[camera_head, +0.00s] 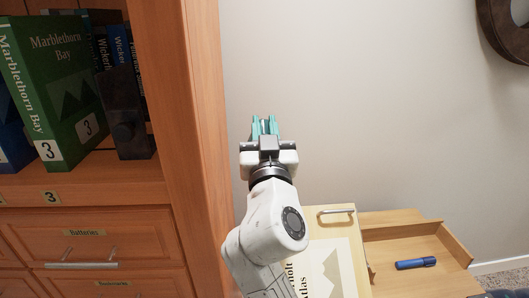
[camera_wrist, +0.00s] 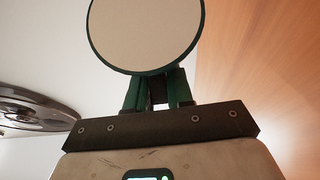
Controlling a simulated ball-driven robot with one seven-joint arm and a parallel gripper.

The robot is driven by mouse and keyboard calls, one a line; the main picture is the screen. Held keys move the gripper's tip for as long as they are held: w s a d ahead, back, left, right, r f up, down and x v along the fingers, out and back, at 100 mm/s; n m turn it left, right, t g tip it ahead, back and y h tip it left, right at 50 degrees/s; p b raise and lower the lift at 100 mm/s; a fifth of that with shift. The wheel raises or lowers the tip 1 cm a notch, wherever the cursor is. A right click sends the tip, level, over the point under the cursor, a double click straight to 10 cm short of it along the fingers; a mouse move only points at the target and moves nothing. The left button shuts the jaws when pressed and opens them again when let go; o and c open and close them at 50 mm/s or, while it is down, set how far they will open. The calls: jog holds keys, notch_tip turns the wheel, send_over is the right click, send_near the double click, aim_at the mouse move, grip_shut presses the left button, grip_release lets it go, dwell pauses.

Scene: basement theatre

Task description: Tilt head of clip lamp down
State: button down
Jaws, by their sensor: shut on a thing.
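My gripper (camera_head: 265,124) has teal fingers and reaches up in front of the pale wall, right of the bookcase post. In the wrist view, my gripper (camera_wrist: 158,88) is shut at the lower edge of a round disc (camera_wrist: 145,32) with a pale face and a dark teal rim. The disc looks like the head of the clip lamp, but I cannot be sure. It hides the fingertips and runs off the top of the view. The lamp's clip and arm cannot be made out in either view.
The wooden bookcase (camera_head: 190,130) stands close on the left, with a green book (camera_head: 62,85) and a black block (camera_head: 125,115) on its shelf. At the lower right, an open drawer (camera_head: 405,238) holds a blue marker (camera_head: 416,263). The wall area right of my gripper is clear.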

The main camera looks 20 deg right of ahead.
jog(key=shift+w+f+t+b, duration=0.15)
jog(key=shift+f+t+b, duration=0.25)
jog(key=shift+f+b, duration=1.8)
notch_tip(320, 180, up, 2)
jog(key=t+b, duration=0.1)
jog(key=b, duration=0.4)
jog(key=shift+r+h+b, duration=0.15)
jog(key=shift+h+b, duration=0.15)
jog(key=shift+b, duration=0.1)
jog(key=shift+r, duration=0.1)
jog(key=c, duration=1.1)
grip_release()
jog(key=shift+d, duration=0.1)
jog(key=shift+r, duration=0.2)
jog(key=b+v, duration=0.1)
jog(key=v, duration=1)
jog(key=shift+w+f, duration=0.1)
jog(key=shift+w, duration=0.05)
